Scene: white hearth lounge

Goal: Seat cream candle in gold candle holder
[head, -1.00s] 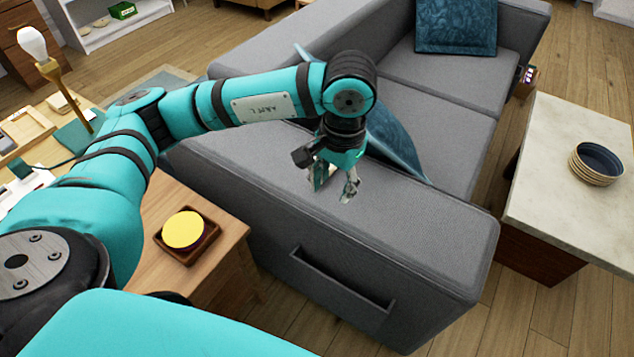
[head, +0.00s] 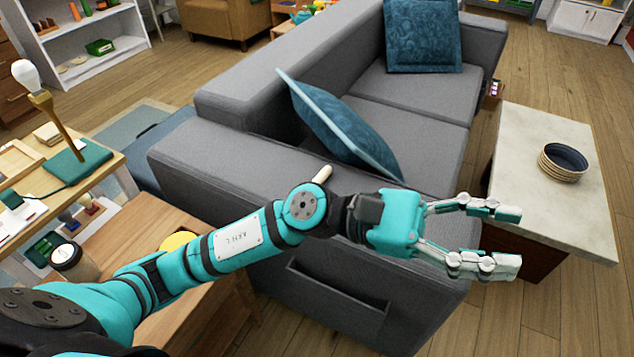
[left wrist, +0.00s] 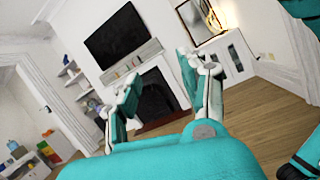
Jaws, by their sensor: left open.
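A small cream cylinder (head: 322,173), which looks like the cream candle, shows at the grey sofa's near arm, just above my left arm's links. Its lower end is close to or behind my arm, so I cannot tell exactly how it rests. My left gripper (head: 505,240) is open and empty, stretched to the right of the sofa arm and in front of the stone-topped table. Its spread fingers also show in the left wrist view (left wrist: 158,82), facing the fireplace wall. My right gripper does not show.
The grey sofa (head: 240,150) with blue cushions fills the middle. A stone-topped table (head: 530,200) with a stack of bowls (head: 563,160) stands right. Floor is clear at lower right.

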